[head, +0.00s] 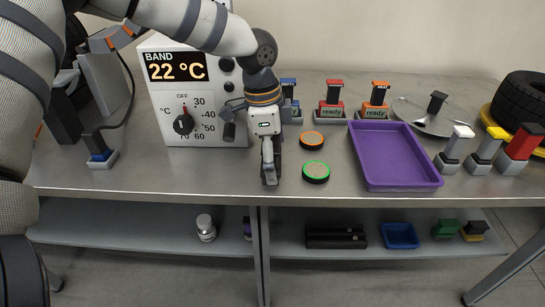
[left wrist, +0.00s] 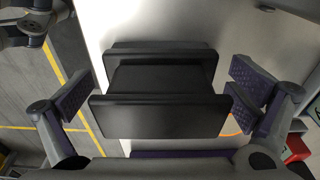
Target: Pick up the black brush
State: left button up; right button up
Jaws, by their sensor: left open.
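The black brush (left wrist: 160,82) fills the middle of the left wrist view, seen from above with its wide dark handle. It stands between the two purple-padded fingers of my left gripper, with a gap on both sides. In the head view, my left gripper (head: 270,168) points down over the front middle of the table and hides most of the brush. The gripper is open and holds nothing. My right gripper is out of view.
Orange-ringed (head: 312,139) and green-ringed (head: 316,171) discs lie right of my gripper. Beyond them is a purple tray (head: 418,184). A temperature box (head: 195,115) stands behind left. Blue, red and orange blocks stand behind; the table's front edge is close.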

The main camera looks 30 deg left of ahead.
aim_at(274, 141)
pick_arm(q)
jog(key=c, duration=1.4)
jog(key=shift+o, duration=0.2)
jog(key=shift+w+r, duration=0.1)
jog(key=shift+r, duration=0.15)
notch_tip(274, 141, up, 4)
jog(key=shift+d+f+p, duration=0.15)
jog(key=shift+f+p, duration=0.1)
jog(key=shift+p, duration=0.1)
jog(key=s+r, duration=0.1)
jog(key=s+d+r+p, duration=0.1)
jog(key=r, duration=0.1)
jog(key=s+d+r, duration=0.1)
jog(key=r, duration=0.1)
jog(key=shift+s+d, duration=0.1)
jog(key=shift+d, duration=0.1)
jog(key=s+d+r+p, duration=0.1)
jog(key=s+d+r, duration=0.3)
jog(key=s+d, duration=0.2)
jog(key=shift+s+d, duration=0.15)
jog(key=shift+s, duration=0.7)
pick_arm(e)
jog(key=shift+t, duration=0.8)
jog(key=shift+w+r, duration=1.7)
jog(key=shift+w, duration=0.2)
